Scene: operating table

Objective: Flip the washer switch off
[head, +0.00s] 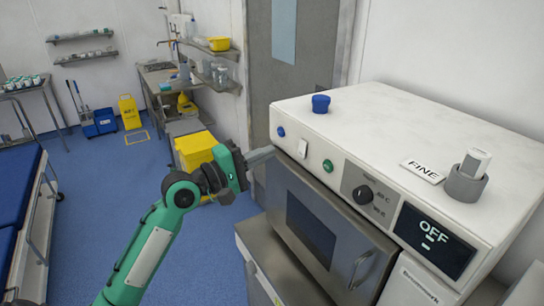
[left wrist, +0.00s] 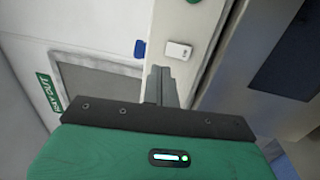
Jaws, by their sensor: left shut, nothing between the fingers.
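The washer (head: 410,125) is a white-topped machine with a steel door at the right of the head view. Its front panel carries a small white switch (head: 302,148), between a blue button (head: 281,131) and a green button (head: 328,165). The switch also shows in the left wrist view (left wrist: 179,51), just beyond the fingertips; which way it is tipped I cannot tell. The panel display (head: 434,240) reads "OFF". My left gripper (head: 270,151) is shut and empty, its fingertips pointing at the panel's left end, near the switch; contact is not clear. My right gripper is not in view.
A black knob (head: 363,194) sits right of the green button. A blue cap (head: 321,103), a "FINE" label (head: 422,171) and a grey cup (head: 466,184) holding a white piece are on the washer top. Blue floor (head: 90,200) is open at the left.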

